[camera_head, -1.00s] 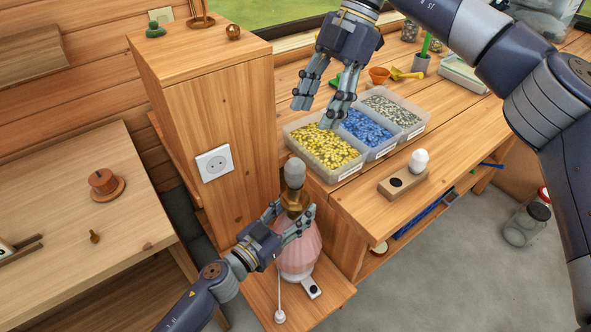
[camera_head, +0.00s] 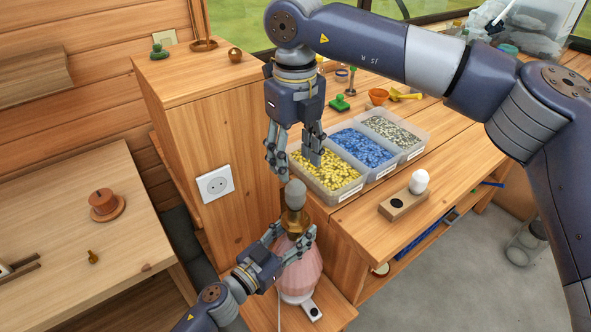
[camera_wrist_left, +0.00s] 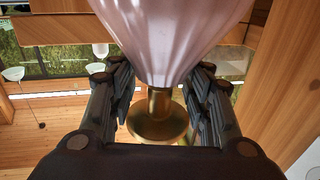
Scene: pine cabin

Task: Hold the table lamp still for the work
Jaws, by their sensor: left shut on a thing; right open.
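The table lamp (camera_head: 302,274) stands upright on a low wooden shelf, with a pink faceted body, a brass neck and a grey bulb (camera_head: 296,193) on top. My left gripper (camera_head: 292,240) is shut on the lamp at its upper body, just below the brass neck. In the left wrist view, the pink body (camera_wrist_left: 170,35) and brass part show between the fingers of my left gripper (camera_wrist_left: 160,90). My right gripper (camera_head: 293,165) is open, pointing down, just above the grey bulb and apart from it as far as I can tell.
A white bulb (camera_head: 419,182) stands in a wooden block (camera_head: 402,205) on the workbench. Bins of yellow, blue and grey pieces (camera_head: 362,146) sit close to my right gripper. A wall socket (camera_head: 215,183) is on the tall cabinet (camera_head: 225,110) at left.

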